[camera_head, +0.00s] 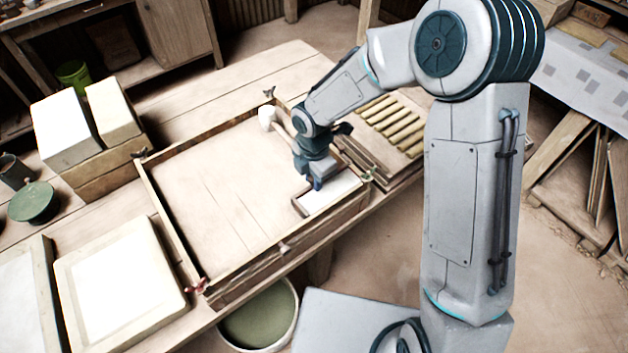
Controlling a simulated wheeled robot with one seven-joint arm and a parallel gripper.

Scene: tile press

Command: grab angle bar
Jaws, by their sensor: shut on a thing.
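My gripper (317,186) points down inside the wooden frame (172,227), near its right-hand corner. It is shut on a thin dark brown angle bar (298,207), whose bent end shows to the left of the fingers. The bar lies along the left edge of a white slab (333,194) in that corner. The fingers cover part of the bar, and I cannot tell whether it touches the frame floor or the slab.
A pale mallet head (267,117) is at the frame's far edge. Wooden strips (392,124) lie right of the frame. White blocks (65,130), a green-lidded pot (34,202) and a pale slab (120,283) stand left. A round tub (260,318) sits below the table edge.

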